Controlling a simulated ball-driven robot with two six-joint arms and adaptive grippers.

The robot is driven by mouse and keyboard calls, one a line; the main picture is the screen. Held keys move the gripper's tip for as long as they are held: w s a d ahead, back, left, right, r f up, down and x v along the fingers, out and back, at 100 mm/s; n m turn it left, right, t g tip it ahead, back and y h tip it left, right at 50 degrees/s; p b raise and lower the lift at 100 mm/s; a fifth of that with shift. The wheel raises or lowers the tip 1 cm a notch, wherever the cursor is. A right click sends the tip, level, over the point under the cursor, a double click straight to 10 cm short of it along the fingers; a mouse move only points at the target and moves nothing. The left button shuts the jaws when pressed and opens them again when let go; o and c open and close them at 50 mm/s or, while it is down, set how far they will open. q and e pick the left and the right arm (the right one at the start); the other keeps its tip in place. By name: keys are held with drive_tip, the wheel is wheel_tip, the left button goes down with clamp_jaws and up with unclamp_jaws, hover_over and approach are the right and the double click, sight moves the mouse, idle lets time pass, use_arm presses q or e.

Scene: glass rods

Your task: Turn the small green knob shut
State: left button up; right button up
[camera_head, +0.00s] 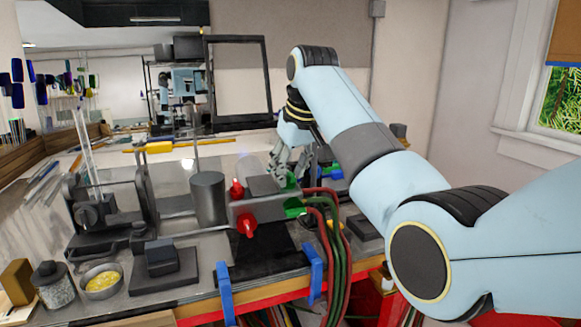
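A grey block with knobs (258,209) sits near the middle of the bench. Two red knobs are on its left part: a smaller one (237,188) behind and a larger one (246,226) in front. On its right side a large green knob (294,207) is in front, and a small green knob (291,182) is behind, partly covered by my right gripper. My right gripper (284,172) points down at the small green knob; its fingertips are at or very close to it. Whether they touch or close on it is too small to tell. My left gripper is out of view.
Red and green hoses (331,240) hang over the front edge, right of the block. Blue clamps (314,272) grip that edge. A dark grey cylinder (208,199) stands left of the block. A black frame (268,80) rises behind. A metal bowl (101,281) sits front left.

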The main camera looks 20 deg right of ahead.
clamp_jaws()
drive_tip(key=shift+m, duration=0.4)
drive_tip(key=m+h, duration=0.1)
drive_tip(key=m, duration=0.6)
drive_tip(key=shift+a+m+h, duration=0.1)
drive_tip(key=shift+m+h, duration=0.3)
drive_tip(key=m+g, duration=0.1)
drive_tip(key=m, duration=0.4)
drive_tip(key=shift+h, duration=0.4)
drive_tip(key=m, duration=0.3)
drive_tip(key=m+g, duration=0.1)
drive_tip(key=m, duration=0.2)
drive_tip(key=shift+w+r+g, duration=0.1)
drive_tip(key=shift+g, duration=0.2)
drive_tip(key=shift+m, duration=0.4)
